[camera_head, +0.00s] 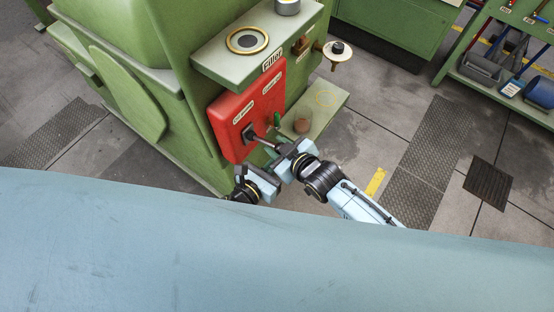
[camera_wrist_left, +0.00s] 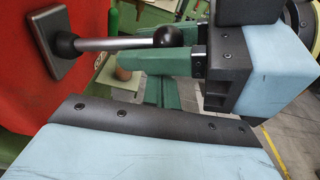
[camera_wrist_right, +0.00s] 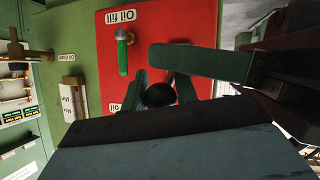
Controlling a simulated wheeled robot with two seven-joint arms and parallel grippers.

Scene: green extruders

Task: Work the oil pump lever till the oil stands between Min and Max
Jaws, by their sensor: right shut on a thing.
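The oil pump lever (camera_head: 262,140) sticks out of the red panel (camera_head: 236,108) on the green machine. In the left wrist view its metal rod (camera_wrist_left: 115,44) ends in a black ball (camera_wrist_left: 168,35). My right gripper (camera_head: 274,146) is shut on the lever's end; its green fingers are around the ball, which also shows in the right wrist view (camera_wrist_right: 160,95). My left gripper (camera_head: 262,181) is just left of and below the right one; its finger opening is not clear. A white label (camera_wrist_right: 67,104) with partly readable "M" words shows in the right wrist view; the oil level cannot be read.
A green handle (camera_wrist_right: 122,52) sits under the "Oil fill" label on the panel. A round-topped fitting (camera_head: 338,50) juts out farther right. Open floor lies right of my arms.

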